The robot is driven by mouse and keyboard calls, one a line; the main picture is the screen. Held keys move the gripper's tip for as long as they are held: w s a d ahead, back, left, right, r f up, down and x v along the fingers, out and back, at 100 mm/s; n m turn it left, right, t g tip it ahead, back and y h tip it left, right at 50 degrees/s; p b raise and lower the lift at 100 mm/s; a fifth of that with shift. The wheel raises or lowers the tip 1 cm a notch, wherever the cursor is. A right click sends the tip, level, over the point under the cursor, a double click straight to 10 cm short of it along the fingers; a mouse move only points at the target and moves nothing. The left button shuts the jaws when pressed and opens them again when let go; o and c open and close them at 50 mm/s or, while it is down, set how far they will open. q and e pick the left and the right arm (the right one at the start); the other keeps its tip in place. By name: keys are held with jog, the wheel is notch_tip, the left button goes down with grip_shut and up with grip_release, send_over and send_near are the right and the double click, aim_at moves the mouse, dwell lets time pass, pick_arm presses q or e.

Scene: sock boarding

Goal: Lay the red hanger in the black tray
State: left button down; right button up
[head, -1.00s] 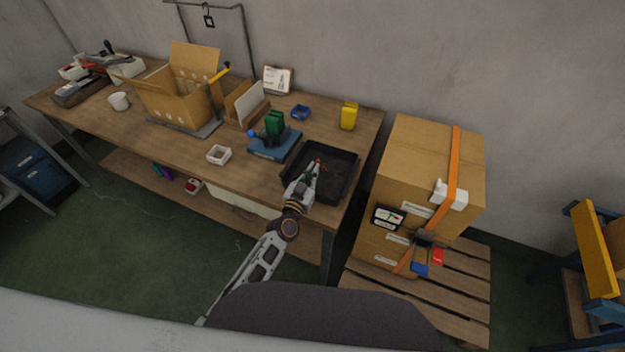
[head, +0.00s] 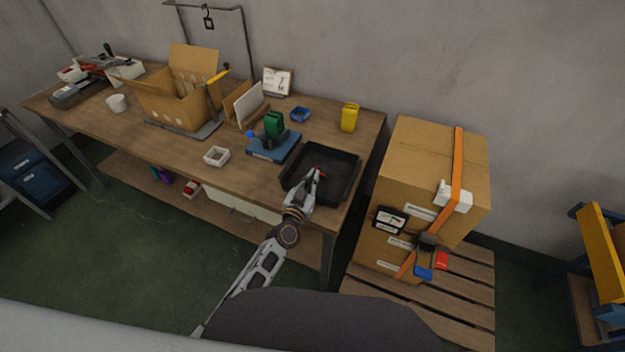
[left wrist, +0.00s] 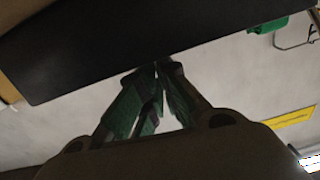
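The black tray (head: 343,152) lies at the right end of the wooden workbench, its open side up. My left gripper (head: 319,178) reaches in from the front, over the tray's near part. A small red piece, seemingly the red hanger (head: 323,174), shows at its fingertips; the rest of it is hidden or too small to make out. In the left wrist view the green-padded fingers (left wrist: 158,72) come together at their tips, close to a large dark surface; no red shows there. My right gripper is not in view.
Left of the tray, a blue base (head: 274,146) carries a green block. A white dish (head: 217,156), a yellow container (head: 349,117) and an open carton (head: 180,100) stand on the bench (head: 130,122). A strapped box (head: 415,160) stands right of the bench.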

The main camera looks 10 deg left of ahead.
pick_arm(q)
jog(key=shift+f, duration=0.15)
jog(key=c, duration=1.6)
grip_release()
jog(key=shift+c, duration=0.2)
jog(key=shift+s, duration=0.1)
jog(key=v, duration=1.1)
jog(key=shift+s, duration=0.35)
jog(key=shift+a, duration=0.15)
